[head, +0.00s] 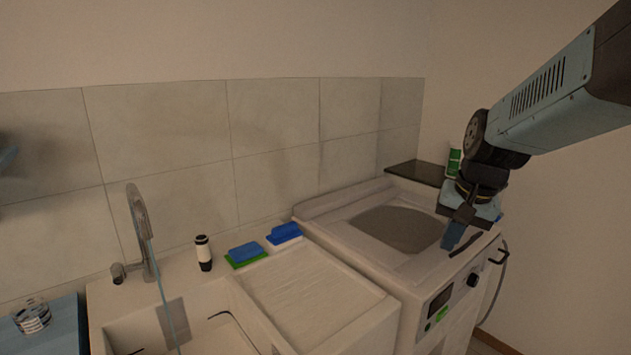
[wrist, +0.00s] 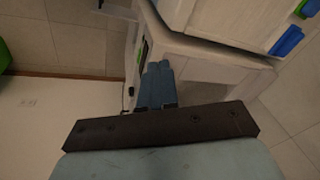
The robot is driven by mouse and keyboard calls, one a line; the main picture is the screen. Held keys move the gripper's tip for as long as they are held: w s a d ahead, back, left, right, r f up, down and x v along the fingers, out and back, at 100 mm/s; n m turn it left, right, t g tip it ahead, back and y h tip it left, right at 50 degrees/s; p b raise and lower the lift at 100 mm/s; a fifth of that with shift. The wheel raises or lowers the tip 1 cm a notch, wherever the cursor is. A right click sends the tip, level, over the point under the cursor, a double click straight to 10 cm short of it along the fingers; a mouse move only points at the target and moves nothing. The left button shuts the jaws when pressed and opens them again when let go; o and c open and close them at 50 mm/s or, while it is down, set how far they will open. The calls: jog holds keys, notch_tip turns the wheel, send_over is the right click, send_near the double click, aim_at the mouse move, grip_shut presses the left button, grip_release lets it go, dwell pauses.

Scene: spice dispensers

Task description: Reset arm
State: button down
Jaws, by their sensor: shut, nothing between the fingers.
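My gripper (head: 454,236) is at the right of the head view, at the end of my arm, pointing down over the front right part of the white machine (head: 364,259). Its blue fingers also show in the wrist view (wrist: 157,84), side by side and shut with nothing between them. I cannot tell from these views how far the fingertips are above the machine top.
A sink with a running tap (head: 144,232) is at the left. A black and white dispenser (head: 204,253), a blue sponge (head: 246,251) and another blue sponge (head: 284,232) stand behind the drainboard (head: 312,290). A green container (head: 453,162) is behind my gripper.

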jog(key=s+a+r+n+t, duration=0.1)
jog(key=s+r+n, duration=0.1)
jog(key=s, duration=0.3)
jog(key=s+a+r+n+t+h, duration=0.1)
jog(key=s+r+n, duration=0.2)
jog(key=s, duration=0.2)
jog(key=shift+s+a+t, duration=0.2)
jog(key=shift+a+t, duration=0.1)
jog(key=shift+t, duration=0.1)
